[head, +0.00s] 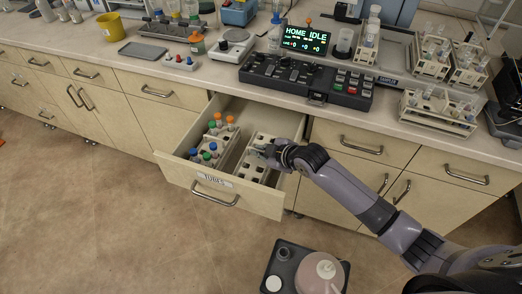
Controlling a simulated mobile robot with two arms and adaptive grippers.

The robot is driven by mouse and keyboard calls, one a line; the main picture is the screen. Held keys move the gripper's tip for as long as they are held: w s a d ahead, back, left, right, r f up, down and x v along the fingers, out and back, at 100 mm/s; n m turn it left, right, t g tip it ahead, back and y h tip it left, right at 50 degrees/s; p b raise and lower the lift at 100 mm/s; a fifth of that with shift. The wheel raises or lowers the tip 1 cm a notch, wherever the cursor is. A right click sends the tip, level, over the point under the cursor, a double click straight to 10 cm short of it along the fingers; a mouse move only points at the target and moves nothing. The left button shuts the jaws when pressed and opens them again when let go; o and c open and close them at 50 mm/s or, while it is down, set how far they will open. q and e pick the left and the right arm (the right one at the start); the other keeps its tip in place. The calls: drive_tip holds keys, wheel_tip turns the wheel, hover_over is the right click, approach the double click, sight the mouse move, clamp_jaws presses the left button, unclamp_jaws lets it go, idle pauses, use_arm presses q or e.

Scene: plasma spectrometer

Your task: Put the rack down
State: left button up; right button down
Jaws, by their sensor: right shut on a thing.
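An empty-looking pale rack (253,170) with rows of holes is inside the open drawer (226,199), on its right side. My right gripper (262,152) is shut on this rack near its middle right edge. I cannot tell whether the rack rests on the drawer floor or is held just above it. A second rack (208,160) with several tubes capped in orange, green, blue and white sits to its left in the drawer. My left gripper is not in view.
The counter above holds a control panel (305,78) with a green display, a scale (232,45), and several tube racks at right (432,58). Closed drawers flank the open one.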

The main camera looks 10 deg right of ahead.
idle(0.3)
drive_tip(key=c, duration=1.8)
unclamp_jaws()
drive_tip(key=shift+f, duration=0.1)
drive_tip(key=shift+o, duration=0.2)
drive_tip(key=shift+r, duration=0.2)
drive_tip(key=v, duration=1.2)
drive_tip(key=shift+f, duration=0.1)
